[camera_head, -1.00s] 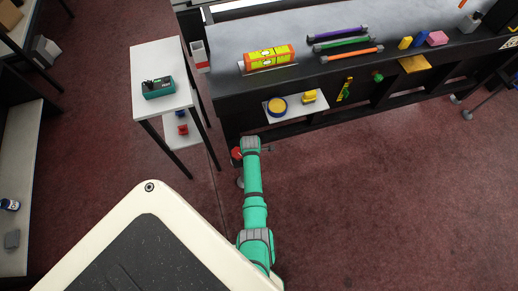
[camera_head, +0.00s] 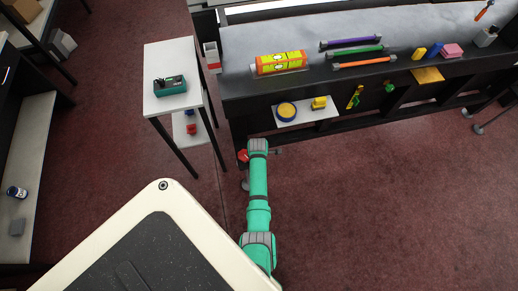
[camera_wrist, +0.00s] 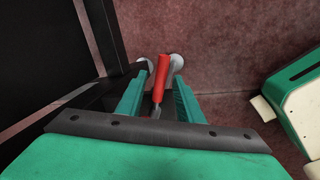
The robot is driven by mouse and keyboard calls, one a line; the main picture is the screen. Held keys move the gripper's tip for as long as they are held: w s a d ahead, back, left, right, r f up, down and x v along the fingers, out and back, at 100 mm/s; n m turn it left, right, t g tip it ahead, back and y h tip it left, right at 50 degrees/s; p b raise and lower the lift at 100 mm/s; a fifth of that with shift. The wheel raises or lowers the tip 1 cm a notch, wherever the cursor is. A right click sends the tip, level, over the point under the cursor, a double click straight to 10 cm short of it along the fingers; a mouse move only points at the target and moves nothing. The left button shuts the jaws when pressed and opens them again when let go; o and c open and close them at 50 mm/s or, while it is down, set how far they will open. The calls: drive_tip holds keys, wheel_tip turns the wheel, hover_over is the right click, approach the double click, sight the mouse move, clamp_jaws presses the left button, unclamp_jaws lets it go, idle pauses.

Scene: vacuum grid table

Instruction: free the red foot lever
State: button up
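The red foot lever (camera_wrist: 160,79) is low by the near left leg of the long dark table. In the head view the lever (camera_head: 242,156) shows as a small red piece just left of my arm's far end. In the wrist view my gripper (camera_wrist: 160,82) has its two green fingers apart, one on each side of the lever. I see a gap on the right side of the lever; contact on the left is unclear. In the head view the fingers are hidden below my wrist.
Pale round parts (camera_wrist: 176,62) lie beyond the fingers.

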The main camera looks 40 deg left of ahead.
wheel_tip(320, 180, up, 10)
drive_tip(key=s+d, duration=0.1)
drive_tip(key=shift+s+d+r, duration=0.15)
drive_tip(key=shift+s+r, duration=0.05)
drive_tip(key=shift+s, duration=0.1)
idle(0.5)
drive_tip(key=s+d+r+m+t+y, duration=0.1)
drive_tip(key=s+d+r+m+t, duration=0.25)
drive_tip(key=s+d+m, duration=0.35)
drive_tip(key=s+d+r+m+t+y, duration=0.2)
drive_tip(key=s+d+m+t, duration=0.2)
drive_tip(key=d+m, duration=0.5)
drive_tip(key=s+d+r+m+t+h, duration=0.2)
drive_tip(key=d+r, duration=0.6)
drive_tip(key=r, duration=0.4)
drive_tip(key=s+d+r+m+t+h, duration=0.2)
drive_tip(key=s+d+r+m+t, duration=0.2)
drive_tip(key=s+d+r+m, duration=0.3)
wheel_tip(320, 180, up, 6)
drive_tip(key=shift+s+d+f+m, duration=0.15)
drive_tip(key=shift+s+d+m, duration=0.15)
drive_tip(key=shift+s+d, duration=0.65)
